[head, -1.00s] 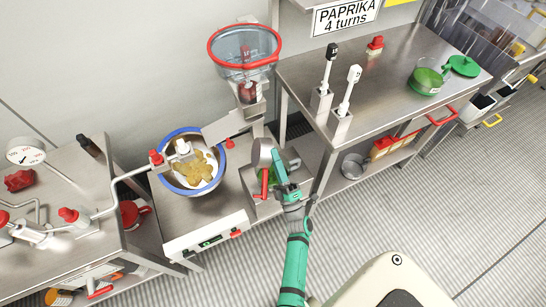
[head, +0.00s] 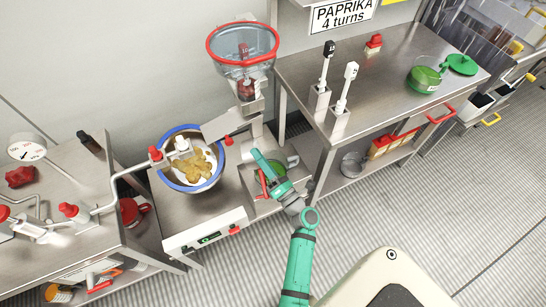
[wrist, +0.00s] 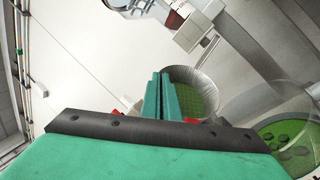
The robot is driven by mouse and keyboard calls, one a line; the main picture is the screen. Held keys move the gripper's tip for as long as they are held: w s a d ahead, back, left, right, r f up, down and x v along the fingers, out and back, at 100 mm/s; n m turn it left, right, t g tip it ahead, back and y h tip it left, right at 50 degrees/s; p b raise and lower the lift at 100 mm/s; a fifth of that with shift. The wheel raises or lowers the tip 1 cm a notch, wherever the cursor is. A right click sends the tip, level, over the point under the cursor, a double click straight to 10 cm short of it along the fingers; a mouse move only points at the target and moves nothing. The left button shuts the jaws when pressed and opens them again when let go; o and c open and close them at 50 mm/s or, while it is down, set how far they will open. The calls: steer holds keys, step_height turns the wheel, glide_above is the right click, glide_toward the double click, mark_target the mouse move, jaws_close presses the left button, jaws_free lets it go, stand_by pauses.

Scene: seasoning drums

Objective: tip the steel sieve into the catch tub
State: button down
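The steel sieve (wrist: 198,82) shows in the wrist view just beyond the fingers, a round steel rim with a green-tinted mesh. My gripper (head: 256,154), also in the wrist view (wrist: 163,76), has its two teal fingers close together at the sieve's left edge and looks shut on its rim. In the head view the gripper hides most of the sieve. A clear-walled tub with green and dark round shapes in it, apparently the catch tub (wrist: 260,134), lies at the right of the wrist view. Its contact with the sieve cannot be told.
Left of my gripper stands a blue-rimmed bowl (head: 193,184) with yellow-brown lumps on a scale. A red-rimmed clear hopper (head: 243,63) stands behind. The steel table (head: 385,75) at right holds a green-filled jar (head: 424,79) and two dispensers. The floor at right is clear.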

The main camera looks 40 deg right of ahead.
mark_target(245, 162)
steer(key=shift+w+a+r+n, duration=0.2)
steer(key=shift+a+n, duration=0.2)
steer(key=a+n+g+y, duration=0.1)
steer(key=w+a+f+n+g+p, duration=0.1)
steer(key=n, duration=0.1)
steer(key=shift+w+a+y, duration=0.15)
steer(key=shift+a+y, duration=0.2)
steer(key=shift+y, duration=0.05)
steer(key=shift+w+a+r+n+g, duration=0.25)
steer(key=shift+n+g, duration=0.25)
steer(key=shift+n, duration=0.3)
steer(key=shift+a+n, duration=0.15)
steer(key=shift+n, duration=0.15)
steer(key=w+a+f+n+g+h+p, duration=0.2)
steer(key=w+a+f+n+g+p, duration=0.1)
steer(key=w+a+f+n+g, duration=0.2)
steer(key=a+f+n, duration=0.1)
steer(key=a+f, duration=0.1)
steer(key=a, duration=0.1)
steer(key=shift+a, duration=0.2)
steer(key=shift+w+d+f+h, duration=0.1)
steer(key=shift+d+f+h, duration=0.05)
steer(key=shift+h, duration=0.15)
